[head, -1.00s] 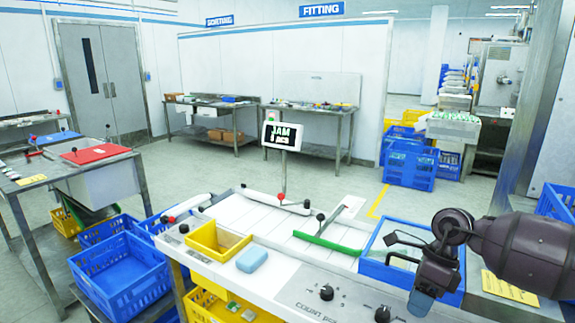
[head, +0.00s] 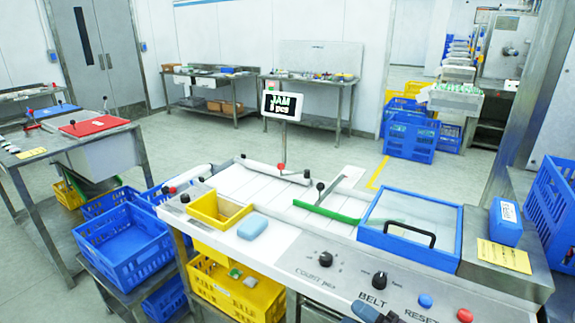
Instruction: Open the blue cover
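A blue-framed cover (head: 410,216) with a clear pane and a black bar handle (head: 410,234) lies flat, apparently closed, on the right part of the white machine. My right gripper (head: 372,314) shows only as a dark part at the bottom edge, in front of the control panel and apart from the blue-framed cover. Its opening is not visible. My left gripper is not in view.
The machine panel has black knobs (head: 380,279), a blue button (head: 425,301) and a red button (head: 465,315). A small blue box (head: 506,222) and yellow note (head: 503,255) sit right of the cover. A green bar (head: 326,212) lies left of it. The screen (head: 282,105) reads JAM.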

